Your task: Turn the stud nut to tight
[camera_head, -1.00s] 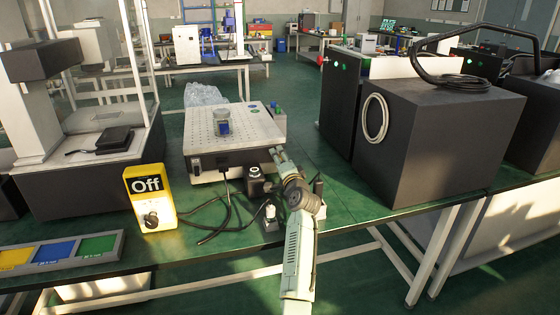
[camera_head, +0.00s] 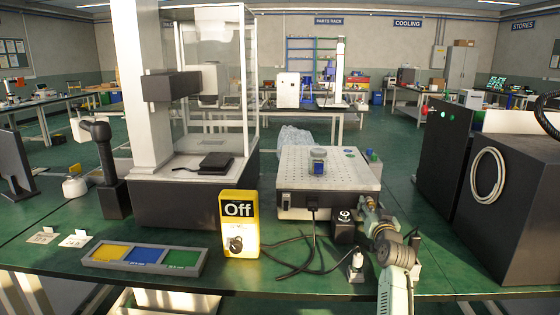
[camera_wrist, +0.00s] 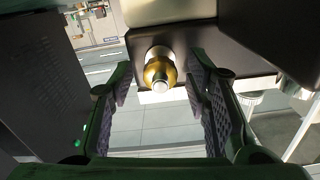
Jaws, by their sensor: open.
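In the wrist view a brass-coloured round piece (camera_wrist: 160,70) with a pale round end stands out from a dark face; it looks like the stud nut. My gripper (camera_wrist: 161,88) is open, one finger on each side of it, with gaps showing; I cannot tell how deep the fingers reach. In the head view my gripper (camera_head: 371,208) is beside the front right corner of the box with a perforated top (camera_head: 328,168). The nut cannot be made out there.
A yellow box reading "Off" (camera_head: 239,222) and black cables (camera_head: 300,258) lie left of my arm. A small black block (camera_head: 345,228) sits close by. A large dark cabinet (camera_head: 510,200) stands at right. A jar (camera_head: 318,161) stands on the perforated top.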

